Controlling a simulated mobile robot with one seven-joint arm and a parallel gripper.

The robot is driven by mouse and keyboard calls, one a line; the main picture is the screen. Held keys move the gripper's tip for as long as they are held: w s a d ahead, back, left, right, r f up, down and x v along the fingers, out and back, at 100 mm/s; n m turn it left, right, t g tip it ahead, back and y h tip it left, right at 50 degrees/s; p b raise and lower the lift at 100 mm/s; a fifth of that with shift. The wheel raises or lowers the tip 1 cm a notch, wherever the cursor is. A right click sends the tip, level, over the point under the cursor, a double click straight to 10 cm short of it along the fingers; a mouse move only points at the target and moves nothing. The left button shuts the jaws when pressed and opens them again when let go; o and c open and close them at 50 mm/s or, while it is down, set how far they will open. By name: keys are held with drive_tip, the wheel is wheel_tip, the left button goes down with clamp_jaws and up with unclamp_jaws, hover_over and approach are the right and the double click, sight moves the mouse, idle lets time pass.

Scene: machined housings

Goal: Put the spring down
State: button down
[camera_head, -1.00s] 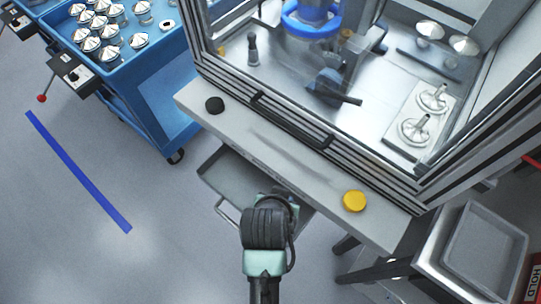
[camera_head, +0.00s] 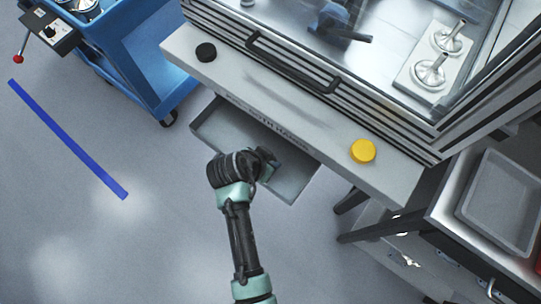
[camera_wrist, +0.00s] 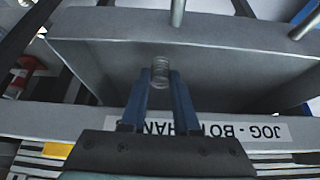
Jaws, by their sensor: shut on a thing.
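The spring (camera_wrist: 160,72) is a small metal coil. It is held between the fingertips of my gripper (camera_wrist: 161,80), which is shut on it, in the wrist view. Behind the spring is the grey inside of an open drawer or tray (camera_wrist: 100,70); I cannot tell whether the spring touches it. In the head view the grey drawer (camera_head: 215,125) sticks out below the machine's front ledge. My arm reaches over its front part there, and the wrist hides the fingers and the spring.
The machine's ledge (camera_head: 300,115) carries a black knob (camera_head: 206,52) and a yellow button (camera_head: 363,151). A blue cart (camera_head: 140,60) stands at the left. A grey bin (camera_head: 505,205) sits on a stand at the right. The lower left floor is clear.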

drive_tip(key=shift+f, duration=0.7)
drive_tip(key=shift+f, duration=0.1)
drive_tip(key=c, duration=0.7)
unclamp_jaws()
drive_tip(key=shift+o, duration=0.2)
